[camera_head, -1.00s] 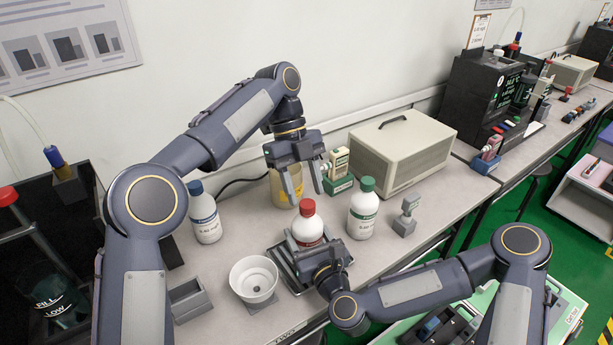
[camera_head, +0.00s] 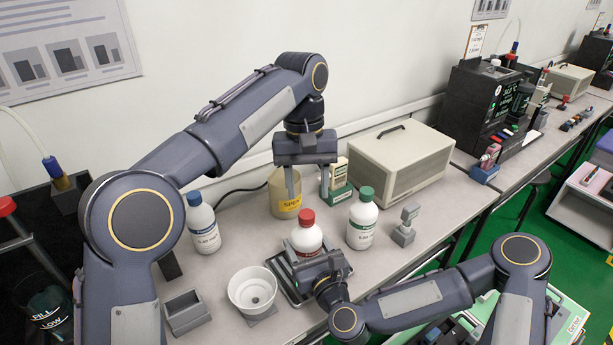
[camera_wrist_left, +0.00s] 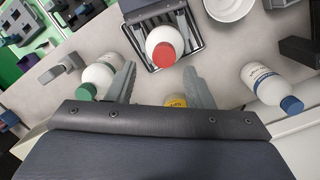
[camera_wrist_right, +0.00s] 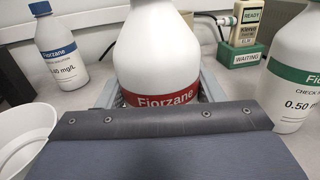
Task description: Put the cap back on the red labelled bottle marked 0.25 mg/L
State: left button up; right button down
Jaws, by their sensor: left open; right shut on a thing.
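The red labelled bottle (camera_head: 306,238) stands upright on a dark ribbed tray (camera_head: 279,273), with a red cap (camera_head: 307,217) seen on its top. Its label reads Fiorzane in the right wrist view (camera_wrist_right: 160,94); the strength marking is hidden. My right gripper (camera_head: 318,262) is shut around the bottle's lower body from the front. My left gripper (camera_head: 308,192) is open and empty, pointing down above and behind the bottle. In the left wrist view the red cap (camera_wrist_left: 164,55) lies beyond the open fingers, apart from them. Whether the cap is seated cannot be told.
A green-capped bottle (camera_head: 361,219) stands close to the right, a blue-capped bottle (camera_head: 202,224) to the left. A yellow-labelled beaker (camera_head: 283,207) is behind, a white cup (camera_head: 253,287) front left. A beige case (camera_head: 400,153) stands at the back.

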aim_at(307, 213)
pick_arm(q)
jog(key=n, duration=0.2)
jog(key=r+n, duration=0.1)
jog(key=n, duration=0.2)
jog(key=shift+s, duration=0.15)
jog(key=n, duration=0.4)
jog(key=r+n+t, duration=0.1)
jog(key=n, duration=0.1)
jog(key=shift+a+y, duration=0.1)
jog(key=shift+y, duration=0.2)
jog(key=shift+f, duration=4.05)
